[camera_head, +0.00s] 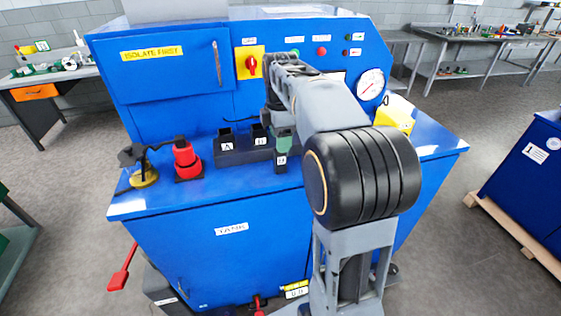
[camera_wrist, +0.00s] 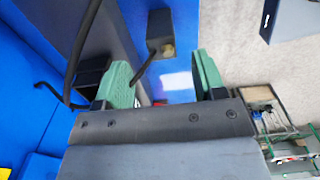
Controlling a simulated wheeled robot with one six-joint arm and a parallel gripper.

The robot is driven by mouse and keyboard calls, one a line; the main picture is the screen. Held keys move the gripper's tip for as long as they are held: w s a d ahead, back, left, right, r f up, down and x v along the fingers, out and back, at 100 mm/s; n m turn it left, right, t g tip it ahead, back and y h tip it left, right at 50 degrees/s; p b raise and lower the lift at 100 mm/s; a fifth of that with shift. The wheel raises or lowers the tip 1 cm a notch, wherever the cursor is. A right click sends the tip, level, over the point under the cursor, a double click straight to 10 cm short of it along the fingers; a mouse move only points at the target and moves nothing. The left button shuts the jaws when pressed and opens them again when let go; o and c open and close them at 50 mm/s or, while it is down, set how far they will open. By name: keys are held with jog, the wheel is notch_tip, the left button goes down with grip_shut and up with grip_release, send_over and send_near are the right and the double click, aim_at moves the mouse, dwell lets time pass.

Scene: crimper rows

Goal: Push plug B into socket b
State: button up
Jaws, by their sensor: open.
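A dark block (camera_head: 238,157) on the blue bench top carries labels; one reads A, the one to its right is too small to read surely. My gripper (camera_head: 283,139) is at the block's right end, with green fingertips. A black piece with a white label (camera_head: 281,168) shows just below it; its letter is unclear. In the wrist view the gripper (camera_wrist: 160,82) is open, its fingers apart. A black box (camera_wrist: 160,25) with a cable lies beyond them; another black box (camera_wrist: 90,75) is beside the left finger. I cannot tell which is plug B.
A yellow box (camera_head: 395,114) and a gauge (camera_head: 371,84) are at right. A dark cable (camera_wrist: 86,50) crosses left of the fingers. The bench's front strip is clear.

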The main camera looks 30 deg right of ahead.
aim_at(280, 161)
jog(key=shift+s+f, duration=0.1)
jog(key=shift+f, duration=2.65)
jog(key=shift+c, duration=0.3)
jog(key=c, duration=1)
jog(key=shift+r, duration=0.15)
jog(key=shift+c, duration=0.2)
